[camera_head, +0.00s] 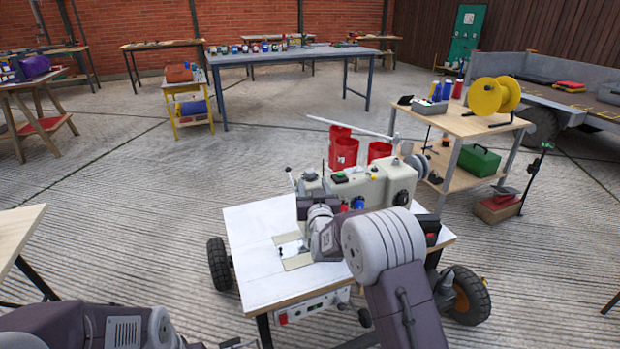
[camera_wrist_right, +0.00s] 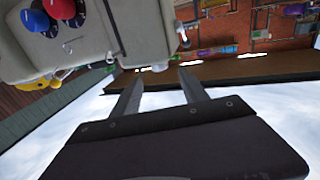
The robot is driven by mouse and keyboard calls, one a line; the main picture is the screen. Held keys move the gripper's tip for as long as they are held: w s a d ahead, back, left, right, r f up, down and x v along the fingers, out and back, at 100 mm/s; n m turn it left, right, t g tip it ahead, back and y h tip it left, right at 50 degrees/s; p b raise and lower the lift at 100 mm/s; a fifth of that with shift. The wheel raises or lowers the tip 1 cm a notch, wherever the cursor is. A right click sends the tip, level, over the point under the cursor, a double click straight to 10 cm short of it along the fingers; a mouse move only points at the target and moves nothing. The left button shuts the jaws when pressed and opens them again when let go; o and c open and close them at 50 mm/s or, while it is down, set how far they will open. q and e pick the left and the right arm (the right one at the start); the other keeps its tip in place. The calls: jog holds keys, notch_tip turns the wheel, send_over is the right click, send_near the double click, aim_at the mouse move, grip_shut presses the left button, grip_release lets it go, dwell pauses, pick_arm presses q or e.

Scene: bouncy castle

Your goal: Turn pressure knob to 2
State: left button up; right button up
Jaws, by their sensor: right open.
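A cream machine (camera_head: 372,185) stands on a white-topped wheeled table. A blue knob (camera_head: 358,203) and a red knob (camera_head: 344,208) sit on its front, and a black dial (camera_head: 400,198) is at its right end. I cannot tell which control is the pressure knob. In the right wrist view the machine body is at upper left, with the red knob (camera_wrist_right: 60,7) and blue knob (camera_wrist_right: 36,20). My right gripper (camera_wrist_right: 160,70) is open and empty beside the body, apart from these knobs. In the head view my right arm partly hides the machine.
The white tabletop (camera_head: 250,240) is partly bare at left. Red buckets (camera_head: 343,152) stand behind the machine. A wooden cart (camera_head: 465,125) with yellow reels (camera_head: 492,95) is at right. A long blue-legged table (camera_head: 290,56) is at back. Open concrete floor lies left of the machine.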

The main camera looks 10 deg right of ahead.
aim_at(310, 175)
jog(key=w, duration=0.2)
jog(key=w+b, duration=0.1)
jog(key=w, duration=0.4)
jog(key=shift+w+d+f+b, duration=0.15)
jog(key=shift+d+b, duration=0.1)
jog(key=shift+b, duration=0.15)
jog(key=shift+w, duration=0.45)
jog(key=shift+c, duration=0.3)
grip_shut()
